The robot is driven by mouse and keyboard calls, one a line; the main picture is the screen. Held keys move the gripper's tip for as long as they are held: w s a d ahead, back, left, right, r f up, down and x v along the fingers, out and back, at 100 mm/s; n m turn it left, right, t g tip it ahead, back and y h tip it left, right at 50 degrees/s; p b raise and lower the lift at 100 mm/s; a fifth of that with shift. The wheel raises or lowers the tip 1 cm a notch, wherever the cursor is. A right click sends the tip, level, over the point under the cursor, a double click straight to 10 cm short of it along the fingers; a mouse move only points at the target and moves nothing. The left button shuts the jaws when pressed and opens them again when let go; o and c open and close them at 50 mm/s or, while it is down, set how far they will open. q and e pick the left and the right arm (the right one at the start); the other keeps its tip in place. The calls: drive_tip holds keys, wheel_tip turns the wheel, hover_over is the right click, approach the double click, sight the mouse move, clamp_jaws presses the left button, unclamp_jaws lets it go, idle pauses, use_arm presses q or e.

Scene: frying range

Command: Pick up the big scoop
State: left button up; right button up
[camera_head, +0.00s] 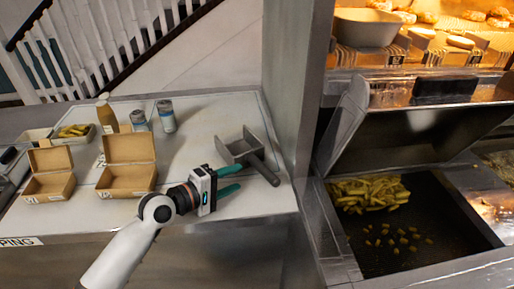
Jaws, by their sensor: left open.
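The big scoop (239,151) is a grey metal scoop with a thick dark handle (264,170). It lies on the pale counter, its open box end toward the back and its handle pointing to the front right. My left gripper (234,179) reaches in from the left, just in front of the scoop. Its two green fingers are spread apart and point right toward the handle. The fingers look empty, and I cannot tell whether a tip touches the handle. My right gripper is not in view.
Two open cardboard boxes (127,176) stand left of my arm. Two cans (166,116), a bottle (107,114) and a tray of fries (74,131) are behind. A grey post (288,80) rises right of the scoop. Beyond it is a fryer bin with fries (369,192).

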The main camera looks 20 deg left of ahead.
sight(257, 169)
use_arm(q)
drive_tip(key=shift+x, duration=0.85)
drive_tip(key=p+x, duration=0.1)
drive_tip(key=x, duration=0.3)
drive_tip(key=shift+w+d, duration=0.65)
drive_tip(key=shift+w, duration=0.05)
drive_tip(key=p+x, duration=0.1)
drive_tip(key=x, duration=0.2)
drive_tip(key=shift+d+f, duration=0.1)
drive_tip(key=shift+d, duration=0.25)
drive_tip(key=shift+w+d+f, duration=0.15)
drive_tip(key=shift+w+d, duration=0.05)
drive_tip(key=shift+w, duration=0.2)
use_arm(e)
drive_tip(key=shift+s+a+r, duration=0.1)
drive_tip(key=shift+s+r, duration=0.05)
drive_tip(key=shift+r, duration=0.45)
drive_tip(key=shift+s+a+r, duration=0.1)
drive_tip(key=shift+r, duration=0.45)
use_arm(q)
drive_tip(key=shift+s, duration=0.1)
drive_tip(key=shift+c, duration=0.2)
clamp_jaws()
